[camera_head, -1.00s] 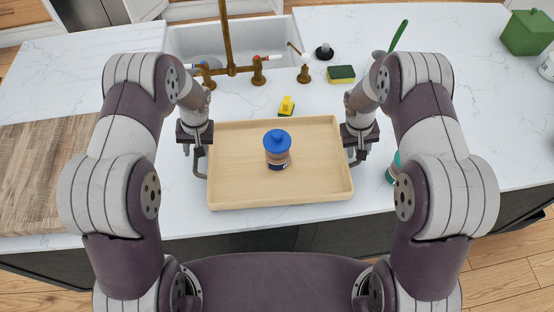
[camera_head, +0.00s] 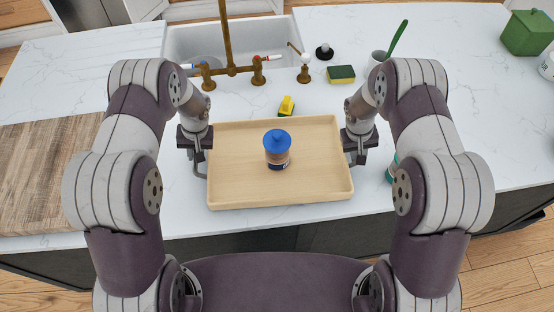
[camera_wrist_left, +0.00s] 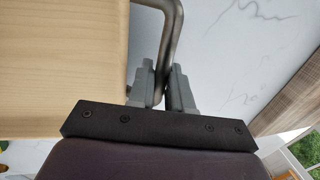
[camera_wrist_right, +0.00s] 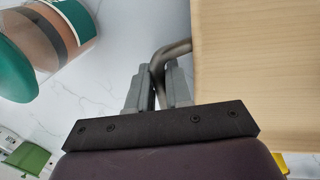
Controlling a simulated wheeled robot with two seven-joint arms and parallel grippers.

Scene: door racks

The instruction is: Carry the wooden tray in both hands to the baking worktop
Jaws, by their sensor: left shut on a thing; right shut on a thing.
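The wooden tray (camera_head: 320,180) is a light, shallow rectangle with raised rims and metal handles at its two ends. It is in front of me over the white marble counter; I cannot tell whether it touches it. A jar with a blue lid (camera_head: 277,150) stands upright on the tray. My left gripper (camera_head: 196,155) is shut on the tray's left handle, which shows between its fingers in the left wrist view (camera_wrist_left: 165,90). My right gripper (camera_head: 356,150) is shut on the right handle, also seen in the right wrist view (camera_wrist_right: 160,85).
A wooden board (camera_head: 40,170) covers the counter's left end. A sink (camera_head: 190,45) with brass taps is behind the tray. Sponges (camera_head: 341,75), a black stopper (camera_head: 324,51) and a green canister (camera_head: 527,33) stand behind and right. A teal-lidded container (camera_wrist_right: 15,70) is beside my right gripper.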

